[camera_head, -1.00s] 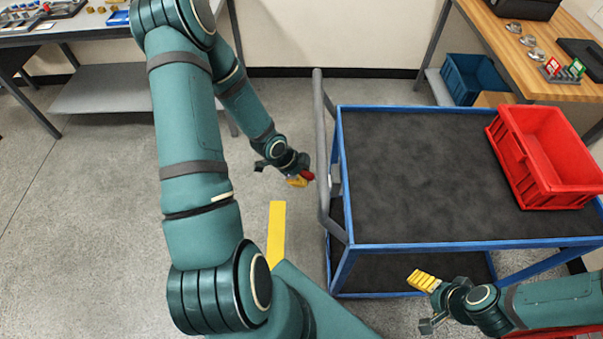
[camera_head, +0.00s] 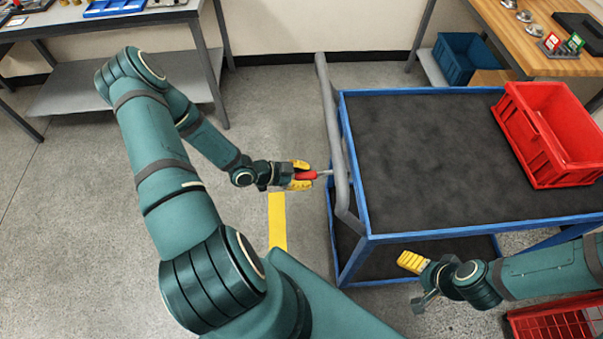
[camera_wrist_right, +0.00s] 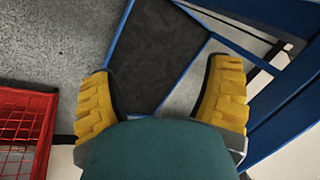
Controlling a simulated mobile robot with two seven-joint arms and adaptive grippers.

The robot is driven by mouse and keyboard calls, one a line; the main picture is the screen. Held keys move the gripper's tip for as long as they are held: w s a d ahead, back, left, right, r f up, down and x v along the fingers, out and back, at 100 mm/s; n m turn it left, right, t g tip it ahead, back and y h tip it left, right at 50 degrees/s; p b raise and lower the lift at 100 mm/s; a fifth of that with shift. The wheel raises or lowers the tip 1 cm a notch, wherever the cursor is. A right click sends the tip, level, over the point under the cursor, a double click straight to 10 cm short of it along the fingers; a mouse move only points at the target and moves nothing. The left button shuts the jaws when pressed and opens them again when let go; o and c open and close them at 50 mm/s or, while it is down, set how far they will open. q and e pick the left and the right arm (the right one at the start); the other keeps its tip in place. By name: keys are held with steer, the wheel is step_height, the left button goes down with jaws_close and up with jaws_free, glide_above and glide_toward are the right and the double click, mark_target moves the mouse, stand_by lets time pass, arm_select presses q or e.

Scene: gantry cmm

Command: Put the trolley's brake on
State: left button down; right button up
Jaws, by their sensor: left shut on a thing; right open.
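The trolley (camera_head: 372,237) has a blue frame, a black top and a grey push handle (camera_head: 333,130) along its left end. A brake lever with a red grip (camera_head: 307,175) sticks out to the left beside the handle. My left gripper (camera_head: 301,176), with yellow fingers, is shut on the red grip. My right gripper (camera_head: 411,262) is in front of the trolley's near edge. In the right wrist view its yellow fingers (camera_wrist_right: 165,105) are spread wide, with nothing between them. The trolley's wheels are hidden.
A red bin (camera_head: 548,140) stands on the trolley's right part. A red crate (camera_head: 553,322) is on the floor at lower right. A wooden bench (camera_head: 520,45) and a grey table (camera_head: 110,22) stand behind. Floor left of the trolley is clear, with a yellow strip (camera_head: 278,222).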

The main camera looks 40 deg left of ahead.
arm_select(q)
steer(key=shift+w+d+f+t+h+b, duration=0.15)
steer(key=shift+f+t+h+b, duration=0.45)
steer(key=shift+b, duration=0.3)
steer(key=shift+w+d+f+t+h+b, duration=0.2)
steer(key=shift+f+t+h+b, duration=0.3)
steer(key=shift+b, duration=0.35)
steer(key=shift+w+d+f+t+h+b, duration=0.15)
steer(key=shift+f+t+h+b, duration=0.45)
steer(key=shift+b, duration=0.3)
steer(key=c, duration=0.7)
jaws_free()
steer(key=v, duration=1.2)
steer(key=shift+r, duration=0.15)
steer(key=shift+d, duration=0.1)
